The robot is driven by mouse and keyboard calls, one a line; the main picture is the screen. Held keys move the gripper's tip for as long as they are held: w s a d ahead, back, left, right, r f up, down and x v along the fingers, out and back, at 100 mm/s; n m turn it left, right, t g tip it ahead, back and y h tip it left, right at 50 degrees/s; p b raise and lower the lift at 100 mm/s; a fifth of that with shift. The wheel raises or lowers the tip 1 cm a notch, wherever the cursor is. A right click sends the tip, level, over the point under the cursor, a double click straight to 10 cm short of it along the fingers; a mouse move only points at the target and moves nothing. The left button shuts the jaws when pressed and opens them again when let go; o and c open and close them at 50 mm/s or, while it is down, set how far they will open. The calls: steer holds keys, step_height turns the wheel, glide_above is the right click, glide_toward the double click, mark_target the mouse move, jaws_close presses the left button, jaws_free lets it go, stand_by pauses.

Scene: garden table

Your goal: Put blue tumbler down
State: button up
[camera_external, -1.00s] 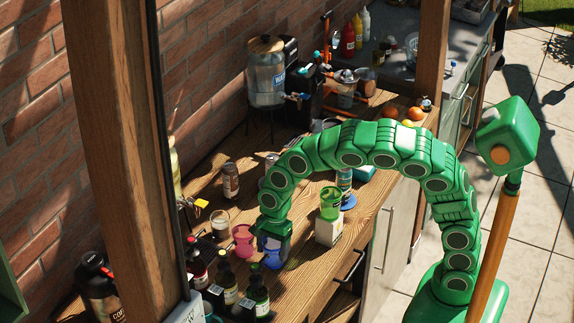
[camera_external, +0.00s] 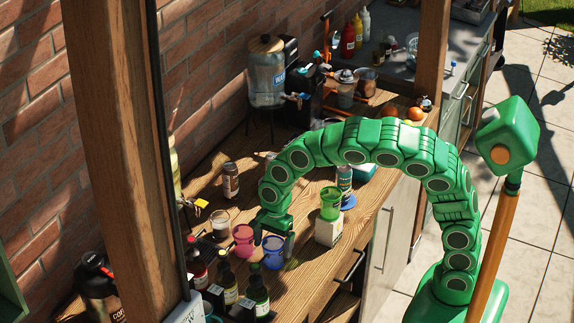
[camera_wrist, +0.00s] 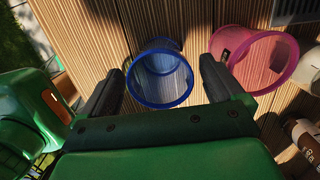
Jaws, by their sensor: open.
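The blue tumbler (camera_external: 273,255) stands upright on the wooden counter (camera_external: 301,272), just right of a pink tumbler (camera_external: 243,236). In the wrist view the blue tumbler (camera_wrist: 160,78) shows its blue rim between two dark fingers, with gaps at both sides. My gripper (camera_external: 273,232) is open just above and behind the blue tumbler in the external view; the wrist view shows its fingers (camera_wrist: 157,82) apart. The pink tumbler also shows in the wrist view (camera_wrist: 283,65), close beside one finger.
A green cup (camera_external: 330,203) stands on a white block (camera_external: 328,231) to the right. Dark bottles (camera_external: 257,296) stand in front at the left. A glass with dark contents (camera_external: 220,222) is left of the pink tumbler. The counter's front edge is right of the blue tumbler.

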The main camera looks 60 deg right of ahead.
step_height(320, 180, up, 10)
steer(key=d, duration=0.1)
steer(key=shift+d, duration=0.15)
